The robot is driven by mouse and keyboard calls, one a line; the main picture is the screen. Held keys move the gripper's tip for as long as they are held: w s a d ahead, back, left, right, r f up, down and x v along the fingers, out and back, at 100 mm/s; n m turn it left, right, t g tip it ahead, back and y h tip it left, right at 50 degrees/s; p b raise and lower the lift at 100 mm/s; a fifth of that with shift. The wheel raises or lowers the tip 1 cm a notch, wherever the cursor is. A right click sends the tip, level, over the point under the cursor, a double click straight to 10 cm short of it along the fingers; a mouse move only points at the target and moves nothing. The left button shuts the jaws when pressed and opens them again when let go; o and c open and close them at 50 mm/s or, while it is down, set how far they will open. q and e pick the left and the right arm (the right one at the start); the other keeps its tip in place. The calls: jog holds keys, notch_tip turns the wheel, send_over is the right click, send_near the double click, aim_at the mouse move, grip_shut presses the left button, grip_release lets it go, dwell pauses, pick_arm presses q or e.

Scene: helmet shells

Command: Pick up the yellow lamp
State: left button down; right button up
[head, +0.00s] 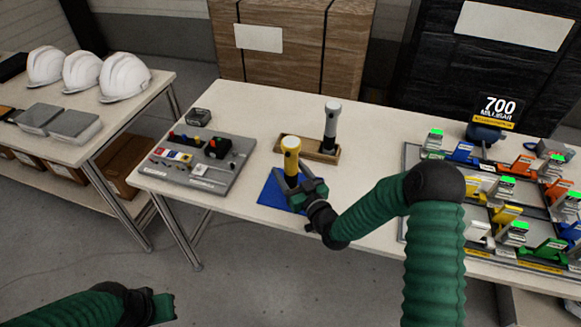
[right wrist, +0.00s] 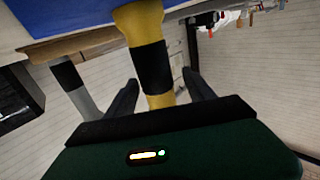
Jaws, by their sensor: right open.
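The yellow lamp (head: 291,160) stands upright, with a dark band below its yellow head, at the blue mat (head: 270,196) on the table. My right gripper (head: 298,188) is at the lamp's lower part, which it partly hides. In the right wrist view the lamp (right wrist: 140,25), with its black band, is between the two spread fingers of my right gripper (right wrist: 162,95). Gaps show on both sides, so the gripper is open around it. My left gripper (head: 160,307) is at the lower left, away from the table; its jaws are not clear.
A grey lamp (head: 331,125) stands on a wooden stand (head: 322,152) just behind. A grey panel with switches (head: 200,160) lies to the left. A rack of coloured parts (head: 490,200) fills the right side. White helmets (head: 122,77) sit on another table (head: 95,130).

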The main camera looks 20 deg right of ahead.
jog(key=shift+w, duration=0.15)
jog(key=shift+d, duration=0.15)
jog(key=c, duration=0.4)
jog(key=shift+d, duration=0.1)
jog(key=c, duration=0.5)
grip_shut()
jog(key=shift+r, duration=0.15)
